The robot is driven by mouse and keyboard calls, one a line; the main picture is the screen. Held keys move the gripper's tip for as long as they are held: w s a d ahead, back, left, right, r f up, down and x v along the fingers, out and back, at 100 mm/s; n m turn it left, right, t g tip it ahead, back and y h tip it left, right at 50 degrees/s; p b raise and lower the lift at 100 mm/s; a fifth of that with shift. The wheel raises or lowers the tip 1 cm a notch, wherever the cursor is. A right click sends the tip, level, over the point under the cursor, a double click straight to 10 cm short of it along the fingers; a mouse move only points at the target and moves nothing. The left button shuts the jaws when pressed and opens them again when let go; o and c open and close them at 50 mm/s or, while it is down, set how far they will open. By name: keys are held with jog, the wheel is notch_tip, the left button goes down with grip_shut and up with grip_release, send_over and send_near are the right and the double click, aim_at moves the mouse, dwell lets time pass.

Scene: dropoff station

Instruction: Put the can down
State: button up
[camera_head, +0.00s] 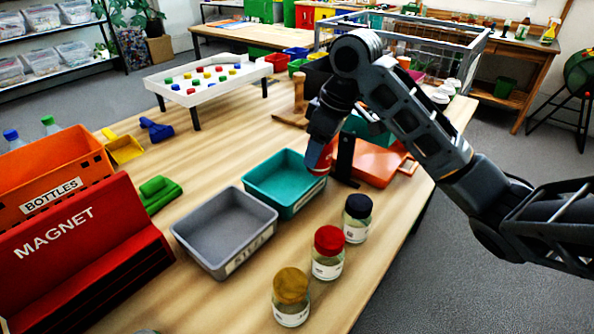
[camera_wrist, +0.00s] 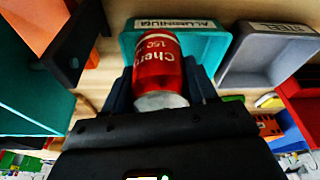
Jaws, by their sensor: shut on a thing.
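The can is red with white lettering (camera_wrist: 158,60) and a pale metal end. It fills the middle of the wrist view, between the two dark fingers of my gripper (camera_wrist: 158,82), which is shut on it. In the head view the can (camera_head: 321,160) shows as a small red patch under my gripper (camera_head: 322,145), partly hidden by it. It is at the right back edge of the teal bin (camera_head: 284,186); I cannot tell if it touches the rim. In the wrist view the teal bin (camera_wrist: 206,48) bears an ALUMINIUM label and lies beyond the can.
A grey STEEL bin (camera_head: 222,228) stands beside the teal bin. Jars with blue (camera_head: 357,219), red (camera_head: 328,254) and yellow (camera_head: 291,298) lids line the right side. A black post (camera_head: 344,160) and orange tray (camera_head: 377,168) are close by. A red MAGNET box (camera_head: 85,260) is at left.

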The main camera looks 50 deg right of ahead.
jog(key=shift+w+a+f+p, duration=0.15)
jog(key=shift+w+a+f, duration=0.15)
jog(key=shift+w+f, duration=0.6)
jog(key=shift+w+a+f+p, duration=0.15)
jog(key=shift+w+a+f, duration=0.25)
jog(key=shift+f, duration=0.9)
jog(key=shift+w+a+f+p, duration=0.15)
jog(key=shift+w+a+f, duration=0.1)
jog(key=shift+w+f, duration=0.65)
jog(key=shift+s+f, duration=0.2)
jog(key=shift+f, duration=0.05)
jog(key=shift+f, duration=0.4)
jog(key=o, duration=1)
jog(key=shift+r, duration=0.1)
